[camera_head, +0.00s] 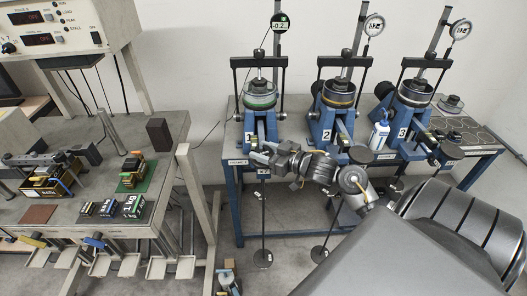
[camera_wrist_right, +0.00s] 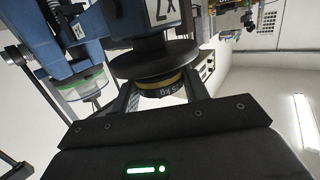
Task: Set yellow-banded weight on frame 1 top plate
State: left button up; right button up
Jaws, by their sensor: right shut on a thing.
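In the head view my right gripper (camera_head: 258,156) reaches left to the front of frame 1 (camera_head: 262,122), just below its number plate. In the right wrist view the gripper (camera_wrist_right: 160,98) is shut on the dark yellow-banded weight (camera_wrist_right: 160,85). Its lettering is partly hidden and appears upside down. A wider black disc (camera_wrist_right: 128,64) lies directly against or very close to the weight; I cannot tell whether they touch. A tag marked 2X (camera_wrist_right: 162,12) is beyond the disc. In the head view the gripper hides the weight. My left gripper is not in view.
Frame 2 (camera_head: 338,120) and frame 3 (camera_head: 405,122) stand to the right on the blue stand. Frame 1's green-banded cup (camera_wrist_right: 84,88) is close by in the wrist view. A blue-white bottle (camera_head: 379,134) stands between frames 2 and 3.

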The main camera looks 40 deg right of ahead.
jog(key=shift+s+r+p, duration=0.1)
jog(key=shift+s+p, duration=0.1)
jog(key=shift+p, duration=0.15)
jog(key=shift+f, duration=0.5)
dwell(0.7)
jog(key=o, duration=1.1)
jog(key=shift+c, duration=0.2)
jog(key=shift+s, duration=0.1)
jog(key=shift+s+d+r+p, duration=0.2)
jog(key=shift+s+p, duration=0.15)
jog(key=shift+s, duration=0.15)
jog(key=shift+p+v, duration=1.45)
jog(key=shift+v, duration=1.45)
jog(key=shift+f, duration=0.15)
